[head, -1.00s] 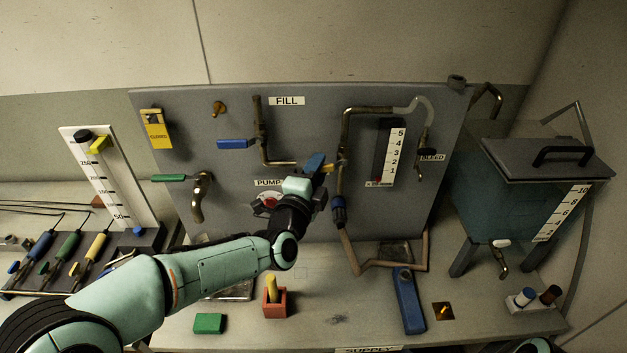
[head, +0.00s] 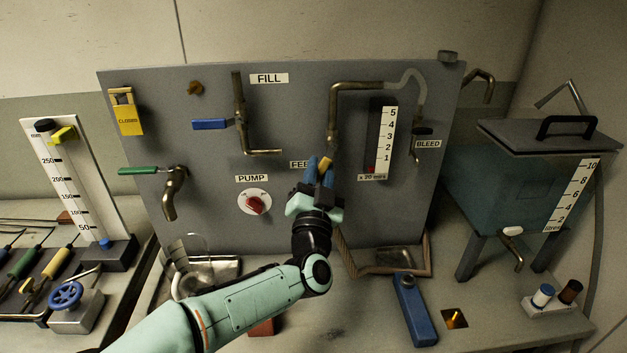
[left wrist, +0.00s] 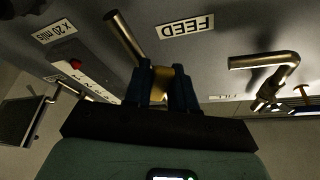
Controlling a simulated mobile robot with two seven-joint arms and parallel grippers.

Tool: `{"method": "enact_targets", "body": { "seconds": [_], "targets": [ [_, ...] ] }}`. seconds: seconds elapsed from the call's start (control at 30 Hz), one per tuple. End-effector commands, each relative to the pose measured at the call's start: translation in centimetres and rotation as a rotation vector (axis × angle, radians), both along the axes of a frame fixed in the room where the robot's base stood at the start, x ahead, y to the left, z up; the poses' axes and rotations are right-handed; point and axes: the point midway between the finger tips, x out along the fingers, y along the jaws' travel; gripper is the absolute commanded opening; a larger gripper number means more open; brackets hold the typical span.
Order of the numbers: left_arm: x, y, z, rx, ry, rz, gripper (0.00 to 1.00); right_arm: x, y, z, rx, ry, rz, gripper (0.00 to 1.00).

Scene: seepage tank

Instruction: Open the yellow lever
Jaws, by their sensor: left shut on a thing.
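The yellow lever (head: 326,161) sits at the lower end of the bent brass feed pipe (head: 335,118) on the grey panel. Only a small part of it shows between my fingers. My left gripper (head: 321,171), with dark blue fingers, is shut on the lever just below the pipe. In the left wrist view, the lever (left wrist: 161,79) shows as a yellow piece between the two fingers (left wrist: 163,88), close to the FEED label (left wrist: 186,27). The valve body behind the gripper is mostly hidden. My right gripper is not in view.
The red pump knob (head: 257,205) is on the panel left of my gripper. The blue fill lever (head: 210,124) and green lever (head: 140,171) stick out further left. The white flow scale (head: 386,140) is just right. A blue block (head: 413,308) lies on the bench below.

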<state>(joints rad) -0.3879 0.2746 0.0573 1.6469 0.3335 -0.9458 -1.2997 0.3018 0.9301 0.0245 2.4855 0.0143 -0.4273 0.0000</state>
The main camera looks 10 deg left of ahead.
Motion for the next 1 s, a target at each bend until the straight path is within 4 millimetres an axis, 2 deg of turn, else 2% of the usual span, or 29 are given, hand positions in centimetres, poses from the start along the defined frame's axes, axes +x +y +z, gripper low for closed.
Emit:
{"method": "enact_targets", "body": {
  "seconds": [0.1,0.5,1.0],
  "targets": [
    [0.2,-0.7,-0.6,-0.106,-0.029,-0.002,0.00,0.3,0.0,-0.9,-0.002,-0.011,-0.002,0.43],
    [0.6,-2.2,-0.7,-0.383,-0.109,-0.002,0.00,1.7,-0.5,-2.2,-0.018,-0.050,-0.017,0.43],
    [0.8,-2.8,-0.6,-0.491,-0.140,-0.003,0.00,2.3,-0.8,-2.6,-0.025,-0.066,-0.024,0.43]
  ]
}}
